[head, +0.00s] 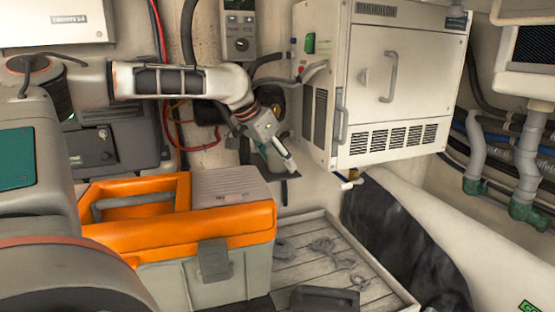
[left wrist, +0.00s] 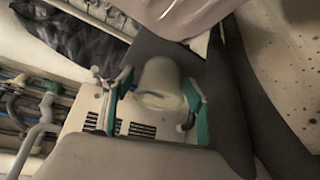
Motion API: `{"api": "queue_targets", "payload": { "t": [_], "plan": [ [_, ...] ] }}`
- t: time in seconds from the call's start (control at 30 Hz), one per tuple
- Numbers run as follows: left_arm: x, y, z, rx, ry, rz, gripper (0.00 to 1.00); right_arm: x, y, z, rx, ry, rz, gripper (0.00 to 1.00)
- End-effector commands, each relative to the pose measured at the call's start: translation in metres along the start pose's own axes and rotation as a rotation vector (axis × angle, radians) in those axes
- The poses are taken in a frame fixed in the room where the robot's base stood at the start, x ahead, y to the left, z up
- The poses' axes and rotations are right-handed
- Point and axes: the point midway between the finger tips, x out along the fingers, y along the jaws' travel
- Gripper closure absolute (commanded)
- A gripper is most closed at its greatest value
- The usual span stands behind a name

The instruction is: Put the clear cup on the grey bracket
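The clear cup (left wrist: 162,75) shows pale and see-through between the two teal fingertips of my left gripper in the left wrist view (left wrist: 158,82). The fingertips lean in on both sides of it and appear closed on it. In the head view my left gripper (head: 277,158) points down and right by the wall; the cup is hard to make out there. The dark grey bracket (head: 284,185) is just below the fingers, partly hidden by them. It also shows as a dark slab in the left wrist view (left wrist: 234,85). I cannot tell whether the cup touches it. My right gripper is not in view.
A white cabinet (head: 395,85) hangs on the wall just right of the gripper. An orange and grey toolbox (head: 180,235) stands below the arm. A slatted tray (head: 295,262) with loose metal pieces lies beside it. Hoses and cables run along the wall.

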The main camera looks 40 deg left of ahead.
Motion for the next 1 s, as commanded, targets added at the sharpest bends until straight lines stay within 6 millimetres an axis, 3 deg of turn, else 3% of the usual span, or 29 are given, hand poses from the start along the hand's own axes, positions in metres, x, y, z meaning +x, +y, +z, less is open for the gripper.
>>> {"api": "queue_targets", "payload": {
  "t": [0.23, 0.37, 0.8, 1.0],
  "plan": [
    [-0.002, 0.0, -0.002, 0.0, 0.002, 0.0, 0.43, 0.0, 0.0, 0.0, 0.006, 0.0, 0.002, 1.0],
    [-0.014, 0.0, -0.003, 0.0, 0.004, -0.001, 0.43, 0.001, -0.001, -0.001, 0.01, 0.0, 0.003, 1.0],
    [-0.094, 0.0, -0.003, 0.001, 0.005, 0.0, 0.43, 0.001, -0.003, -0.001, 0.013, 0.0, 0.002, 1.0],
    [-0.117, 0.0, -0.002, 0.0, 0.002, 0.001, 0.43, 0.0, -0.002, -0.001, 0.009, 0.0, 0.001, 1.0]
  ]
}}
